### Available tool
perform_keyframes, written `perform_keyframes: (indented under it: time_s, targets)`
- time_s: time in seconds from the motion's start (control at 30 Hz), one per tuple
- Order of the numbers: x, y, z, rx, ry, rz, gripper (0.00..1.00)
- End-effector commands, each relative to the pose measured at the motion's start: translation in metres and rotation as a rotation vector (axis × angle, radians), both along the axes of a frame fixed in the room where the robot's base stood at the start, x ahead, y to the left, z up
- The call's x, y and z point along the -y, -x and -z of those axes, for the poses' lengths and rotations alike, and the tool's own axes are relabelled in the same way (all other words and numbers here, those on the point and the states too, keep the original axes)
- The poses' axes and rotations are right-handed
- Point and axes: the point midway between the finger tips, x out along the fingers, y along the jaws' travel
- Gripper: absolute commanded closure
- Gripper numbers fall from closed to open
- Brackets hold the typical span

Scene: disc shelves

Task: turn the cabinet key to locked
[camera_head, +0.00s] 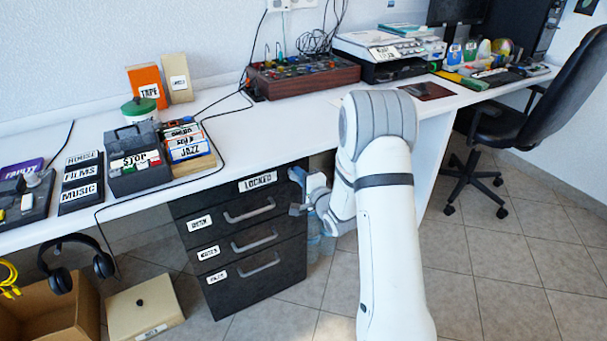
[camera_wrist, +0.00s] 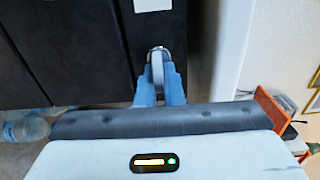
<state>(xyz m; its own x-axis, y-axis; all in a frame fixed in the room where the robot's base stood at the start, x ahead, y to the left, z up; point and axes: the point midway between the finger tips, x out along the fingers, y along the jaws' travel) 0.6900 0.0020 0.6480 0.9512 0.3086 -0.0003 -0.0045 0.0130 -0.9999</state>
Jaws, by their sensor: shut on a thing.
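The dark cabinet (camera_head: 245,240) stands under the desk, with a white "LOCKED" label (camera_head: 258,181) at the top of its front. In the wrist view the cabinet's dark front (camera_wrist: 75,50) fills the upper left. My gripper (camera_wrist: 159,85) has its two blue fingers closed on the grey key (camera_wrist: 158,62), which sits in a round metal lock near the cabinet's edge. In the head view my gripper (camera_head: 298,195) is at the cabinet's upper right corner. The key is hidden there, and the lock's marks are not readable.
The white desk top (camera_head: 225,125) overhangs the cabinet. A pale panel (camera_wrist: 230,50) stands close right of the key in the wrist view. Clear bottles (camera_head: 320,243) stand on the floor right of the cabinet. An office chair (camera_head: 520,130) is at the far right.

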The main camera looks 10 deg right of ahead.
Motion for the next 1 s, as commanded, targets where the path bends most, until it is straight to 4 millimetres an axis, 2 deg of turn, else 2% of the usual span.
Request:
perform_keyframes:
  time_s: [0.3, 0.33, 0.6, 0.87, 1.0]
  targets:
    - [0.002, -0.002, -0.003, 0.005, -0.003, 0.006, 1.0]
    - [0.002, -0.002, -0.003, 0.005, -0.003, 0.006, 0.92]
    - [0.0, -0.001, -0.001, 0.003, -0.001, 0.002, 0.71]
    - [0.001, 0.002, -0.001, 0.001, -0.001, 0.001, 0.71]
    - [0.007, 0.017, -0.001, -0.001, -0.001, 0.003, 0.71]
